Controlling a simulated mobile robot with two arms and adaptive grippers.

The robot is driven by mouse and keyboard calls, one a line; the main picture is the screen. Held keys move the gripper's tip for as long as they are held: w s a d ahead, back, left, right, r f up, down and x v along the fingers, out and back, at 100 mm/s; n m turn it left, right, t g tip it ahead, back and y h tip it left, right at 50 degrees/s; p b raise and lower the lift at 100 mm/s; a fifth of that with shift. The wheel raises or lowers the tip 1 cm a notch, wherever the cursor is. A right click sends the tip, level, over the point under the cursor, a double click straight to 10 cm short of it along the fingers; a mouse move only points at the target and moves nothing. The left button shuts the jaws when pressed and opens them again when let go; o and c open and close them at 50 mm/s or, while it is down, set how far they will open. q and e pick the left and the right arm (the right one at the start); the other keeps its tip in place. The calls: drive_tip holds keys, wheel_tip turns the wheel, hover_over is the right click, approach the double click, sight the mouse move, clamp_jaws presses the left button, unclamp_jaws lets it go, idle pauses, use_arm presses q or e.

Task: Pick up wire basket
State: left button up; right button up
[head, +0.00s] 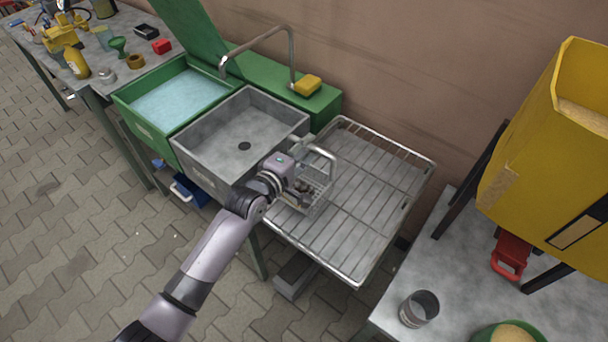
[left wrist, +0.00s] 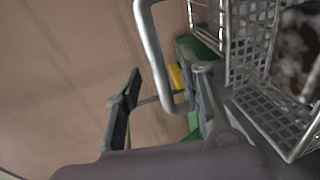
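The wire basket (head: 312,192) is a small grey mesh basket with a bent metal handle (head: 330,156), on or just above the draining rack. Something brown lies inside it. My left gripper (head: 300,158) is at the basket's sink side, close to the handle, and partly covers the basket. In the left wrist view the gripper's two fingers (left wrist: 168,78) stand apart. The handle (left wrist: 150,45) runs down between them in the picture, its lower bend near the right finger; contact cannot be told. The basket's mesh (left wrist: 262,75) fills the right side there. My right gripper is not in view.
The wire draining rack (head: 375,190) has a raised rim. A grey sink (head: 225,150) with a tap (head: 290,50) and a green water basin (head: 135,110) stand left. A table (head: 455,260) with a metal cup (head: 419,309) and a yellow hopper (head: 530,150) is at right.

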use_arm(q)
drive_tip(key=shift+x, duration=1.1)
drive_tip(key=shift+c, duration=0.3)
clamp_jaws()
